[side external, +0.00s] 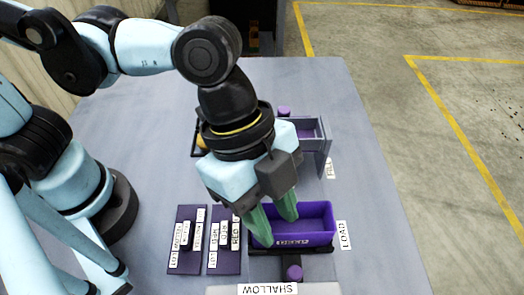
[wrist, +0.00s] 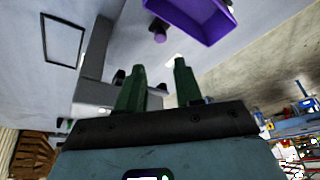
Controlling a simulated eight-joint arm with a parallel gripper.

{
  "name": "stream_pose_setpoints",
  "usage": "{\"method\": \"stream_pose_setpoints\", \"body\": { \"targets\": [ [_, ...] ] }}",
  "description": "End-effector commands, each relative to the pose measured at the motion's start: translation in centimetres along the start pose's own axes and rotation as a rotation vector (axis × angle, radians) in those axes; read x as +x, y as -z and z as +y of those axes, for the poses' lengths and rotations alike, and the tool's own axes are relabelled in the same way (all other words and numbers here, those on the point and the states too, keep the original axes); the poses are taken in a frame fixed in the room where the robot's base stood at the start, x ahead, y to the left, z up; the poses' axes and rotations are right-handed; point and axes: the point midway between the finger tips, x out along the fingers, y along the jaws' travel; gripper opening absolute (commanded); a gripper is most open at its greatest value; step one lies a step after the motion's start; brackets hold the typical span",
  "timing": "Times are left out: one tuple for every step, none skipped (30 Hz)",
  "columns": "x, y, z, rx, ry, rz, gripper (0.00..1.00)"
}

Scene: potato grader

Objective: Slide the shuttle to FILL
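A purple knob (side external: 293,272) sticks out at the carriage's near side. The FILL label (side external: 330,168) is farther back, by a grey frame (side external: 323,150). My gripper (side external: 277,228) is over the bin's left part, its green fingers apart with nothing seen between them. In the wrist view the fingers (wrist: 158,80) are also apart; the bin (wrist: 205,25) and a purple knob (wrist: 159,36) lie beyond them. Whether the fingers touch the bin is unclear.
Two purple boards with labelled dark blocks (side external: 187,240) lie left of the bin. A SHALLOW label (side external: 268,289) is at the near edge. Another purple knob (side external: 284,111) shows at the grey frame, partly behind my arm. The table right of the labels is clear.

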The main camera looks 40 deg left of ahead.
Motion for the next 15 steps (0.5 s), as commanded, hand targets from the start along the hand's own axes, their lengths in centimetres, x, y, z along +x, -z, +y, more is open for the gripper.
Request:
{"method": "stream_pose_setpoints", "body": {
  "targets": [
    [0.3, 0.0, 0.0, 0.002, -0.001, 0.0, 0.35],
    [0.5, 0.0, 0.0, 0.001, 0.0, 0.0, 0.35],
    [0.8, 0.0, 0.0, 0.0, 0.0, 0.0, 0.35],
    [1.1, 0.0, -0.1, 0.0, 0.0, 0.0, 0.35],
    [1.5, 0.0, -0.1, -0.001, 0.001, 0.0, 0.35],
    [1.9, 0.0, -0.1, -0.002, 0.001, 0.0, 0.35],
    [2.3, 0.0, -0.1, -0.002, 0.002, 0.0, 0.35],
    [2.7, 0.0, -0.1, -0.002, 0.002, 0.0, 0.35],
    [3.3, 0.0, -0.1, -0.002, 0.002, 0.0, 0.35],
    [3.6, 0.0, -0.1, -0.001, 0.002, 0.0, 0.35],
    [4.0, 0.0, -0.1, -0.001, 0.002, 0.0, 0.35],
    [4.6, 0.0, -0.1, -0.002, 0.002, 0.0, 0.35],
    [5.0, 0.0, -0.1, -0.002, 0.003, 0.001, 0.35],
    [5.3, 0.0, -0.1, -0.003, 0.003, 0.001, 0.35],
    [5.8, 0.0, -0.1, -0.003, 0.003, 0.001, 0.35]
  ]
}}
